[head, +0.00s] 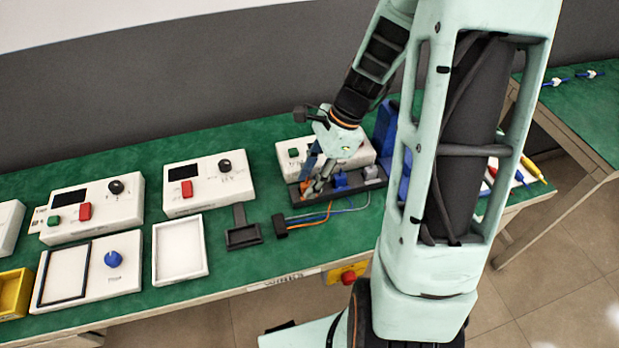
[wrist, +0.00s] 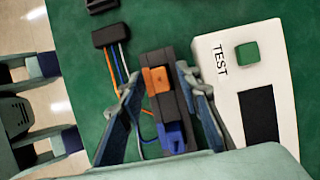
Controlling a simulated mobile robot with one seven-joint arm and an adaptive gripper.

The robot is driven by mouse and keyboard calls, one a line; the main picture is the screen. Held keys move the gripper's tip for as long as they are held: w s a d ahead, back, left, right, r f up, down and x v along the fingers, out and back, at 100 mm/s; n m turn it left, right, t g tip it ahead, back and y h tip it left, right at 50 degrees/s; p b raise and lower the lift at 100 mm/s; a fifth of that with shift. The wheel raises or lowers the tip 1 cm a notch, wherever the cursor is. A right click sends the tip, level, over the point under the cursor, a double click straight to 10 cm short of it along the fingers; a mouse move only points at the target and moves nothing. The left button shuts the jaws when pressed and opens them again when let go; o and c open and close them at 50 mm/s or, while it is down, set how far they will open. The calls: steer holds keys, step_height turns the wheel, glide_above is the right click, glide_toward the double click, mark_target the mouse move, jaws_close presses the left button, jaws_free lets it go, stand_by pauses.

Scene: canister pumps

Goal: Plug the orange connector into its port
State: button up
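The orange connector (wrist: 157,79) sits at the upper end of a dark holder strip (wrist: 154,56) in the wrist view; in the head view it shows at the strip's left end (head: 306,185), partly hidden by my fingers. I cannot tell whether it is seated in a port. My gripper (wrist: 159,86) is pointed down over it, one finger on each side. The fingers are apart, with a gap visible at least on the left. A blue connector (head: 341,180) and a grey connector (head: 373,172) stand farther right on the strip.
Orange, blue and grey cables run from a dark block (head: 280,226) beside the strip. A white TEST box (wrist: 227,70) with a green button and dark screen stands close to my right finger. Other white boxes (head: 208,183) and an empty white tray (head: 180,250) stand left.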

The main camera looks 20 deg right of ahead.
steer(key=p+v, duration=0.2)
steer(key=v, duration=1)
steer(key=shift+r, duration=0.2)
